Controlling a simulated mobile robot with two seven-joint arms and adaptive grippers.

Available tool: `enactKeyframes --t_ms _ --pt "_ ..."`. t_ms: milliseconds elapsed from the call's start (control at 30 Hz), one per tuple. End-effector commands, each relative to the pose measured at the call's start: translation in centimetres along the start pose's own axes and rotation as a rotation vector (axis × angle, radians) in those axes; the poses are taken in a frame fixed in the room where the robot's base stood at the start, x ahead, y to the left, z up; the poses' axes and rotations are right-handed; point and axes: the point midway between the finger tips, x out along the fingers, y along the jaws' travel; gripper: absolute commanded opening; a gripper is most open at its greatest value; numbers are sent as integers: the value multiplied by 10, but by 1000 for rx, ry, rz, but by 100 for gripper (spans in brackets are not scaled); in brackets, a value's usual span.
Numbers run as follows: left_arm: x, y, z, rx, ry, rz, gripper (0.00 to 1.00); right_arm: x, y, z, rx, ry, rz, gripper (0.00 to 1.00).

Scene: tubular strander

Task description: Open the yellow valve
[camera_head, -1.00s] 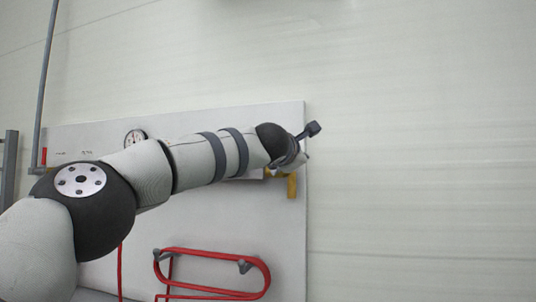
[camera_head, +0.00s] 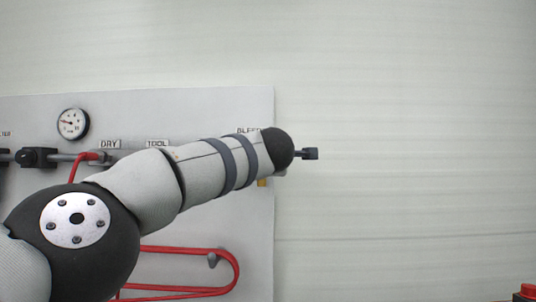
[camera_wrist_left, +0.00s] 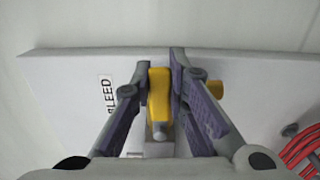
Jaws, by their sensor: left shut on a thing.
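The yellow valve shows in the left wrist view as an upright yellow lever (camera_wrist_left: 160,95) beside the BLEED label, with a yellow stub (camera_wrist_left: 215,89) to its right. My left gripper (camera_wrist_left: 160,70) is shut on the lever, one finger on each side of it. In the head view my left forearm and wrist cover the gripper and most of the valve. Only a small yellow piece (camera_head: 262,183) shows below the wrist, near the panel's right edge. My right gripper is in neither view.
The pale panel (camera_head: 258,225) carries a round gauge (camera_head: 73,124), a grey pipe with a dark fitting (camera_head: 38,157) and a coiled red hose (camera_head: 190,250). The plain wall right of the panel is clear. A red object (camera_head: 526,292) shows at the lower right corner.

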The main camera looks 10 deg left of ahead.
Motion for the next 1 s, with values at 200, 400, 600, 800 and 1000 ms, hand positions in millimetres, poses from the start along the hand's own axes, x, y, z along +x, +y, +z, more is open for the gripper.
enactKeyframes --t_ms 200,400,600,800,1000 --pt "0 -2 0 32 4 0 0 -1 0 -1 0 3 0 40" --pt "0 -3 0 37 4 0 0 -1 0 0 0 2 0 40" --pt "0 -3 0 37 3 0 19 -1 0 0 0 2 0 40" --pt "0 -2 1 35 2 0 36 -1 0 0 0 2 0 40" --pt "-1 -2 1 35 1 1 36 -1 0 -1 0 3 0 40"
